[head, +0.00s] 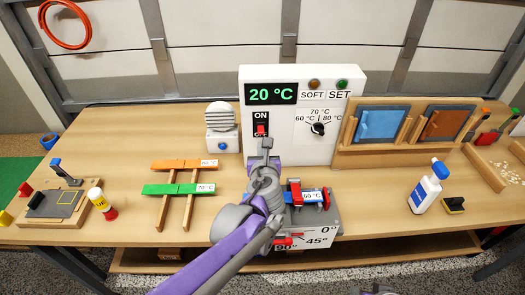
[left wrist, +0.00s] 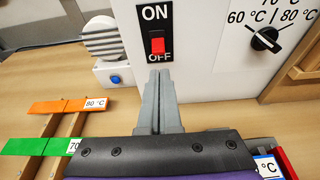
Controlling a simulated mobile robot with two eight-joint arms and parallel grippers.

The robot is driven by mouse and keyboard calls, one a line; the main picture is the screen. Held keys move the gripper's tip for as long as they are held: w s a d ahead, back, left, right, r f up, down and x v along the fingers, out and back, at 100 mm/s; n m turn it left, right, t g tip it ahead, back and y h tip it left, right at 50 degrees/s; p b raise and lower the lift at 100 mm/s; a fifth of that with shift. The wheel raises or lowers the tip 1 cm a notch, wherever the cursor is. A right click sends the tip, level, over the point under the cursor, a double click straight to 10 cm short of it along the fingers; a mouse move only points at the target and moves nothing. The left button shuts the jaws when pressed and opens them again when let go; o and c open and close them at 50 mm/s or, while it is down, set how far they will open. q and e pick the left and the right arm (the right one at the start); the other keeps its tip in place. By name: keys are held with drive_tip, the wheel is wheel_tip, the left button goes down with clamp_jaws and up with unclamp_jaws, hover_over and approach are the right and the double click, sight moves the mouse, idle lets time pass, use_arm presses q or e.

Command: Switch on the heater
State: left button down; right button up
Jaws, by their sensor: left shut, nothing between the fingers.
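The heater (head: 292,149) is a white box standing at the back middle of the table. Its display (head: 271,94) reads 20 °C in green. The red switch (head: 261,130) sits on a black ON/OFF plate; in the left wrist view the red rocker (left wrist: 157,46) is at the lower part, just above the word OFF. My left gripper (head: 266,145) is shut and empty, its tips just below the switch plate. In the left wrist view the fingertips (left wrist: 159,72) are under the OFF label; I cannot tell whether they touch the panel.
A round-headed device with a blue button (head: 220,127) stands left of the heater. Orange (head: 180,164) and green strips (head: 165,189) lie on a wooden rack. A bending jig (head: 318,215) is right of my left arm. A dial (head: 318,128) is right of the switch.

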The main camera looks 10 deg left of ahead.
sight(261, 129)
use_arm(q)
drive_tip(key=x, duration=0.6)
use_arm(e)
drive_tip(key=shift+w+r, duration=0.1)
drive_tip(key=shift+r, duration=0.1)
use_arm(q)
drive_tip(key=shift+s+d+r, duration=0.1)
drive_tip(key=shift+d, duration=0.1)
use_arm(e)
drive_tip(key=shift+a, duration=0.1)
